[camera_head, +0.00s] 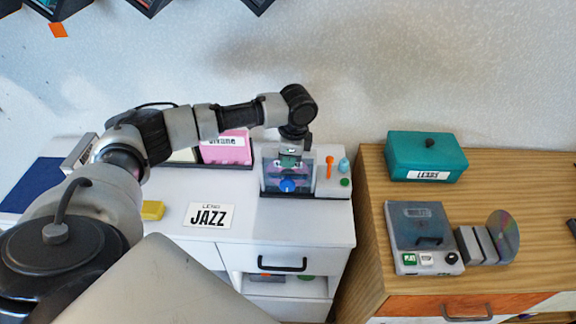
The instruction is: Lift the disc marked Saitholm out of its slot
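My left arm reaches in from the left, and its gripper (291,155) points down at the top of a small dark-framed unit (288,187) with a colourful front on the white cabinet. The gripper covers the unit's upper part, and I cannot tell if its fingers are open or shut, or whether they touch anything. No readable Saitholm mark shows. A pink case (226,150) with a partly hidden white label stands to the left, behind my arm. A bare shiny disc (503,235) stands upright at the right end of a grey rack (476,245). My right gripper is out of view.
A "JAZZ" card (209,216) lies on the white cabinet top (262,219), beside a yellow block (152,210). An orange stick and coloured buttons stand right of the unit. The wooden cabinet holds a teal box (427,156) and a grey player (422,237). A gap separates the cabinets.

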